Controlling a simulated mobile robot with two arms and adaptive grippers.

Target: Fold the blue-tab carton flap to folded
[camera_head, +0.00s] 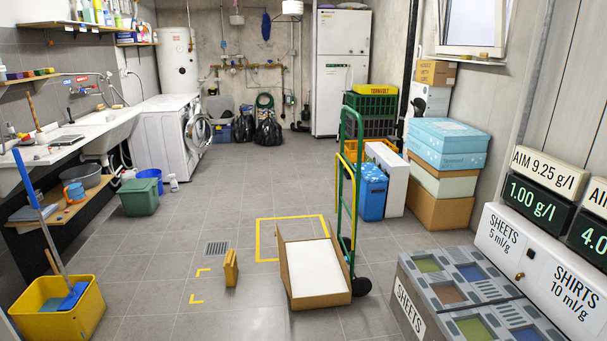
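An open brown carton (292,279) stands on the floor at the lower middle, in front of a green and yellow hand truck (349,190). A white surface (316,268) fills most of its opening, and a brown side or flap stands along its left edge. I cannot make out a blue tab on it. A small upright tan piece (231,268) stands on the floor to its left, apart from it. Neither of my grippers shows in the head view.
Yellow tape marks (266,219) lie on the tiled floor behind the carton. A yellow mop bucket (58,307) is at lower left. Stacked cartons (440,207) stand at right, with labelled grey-topped boxes (466,290) at lower right. The middle floor is mostly clear.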

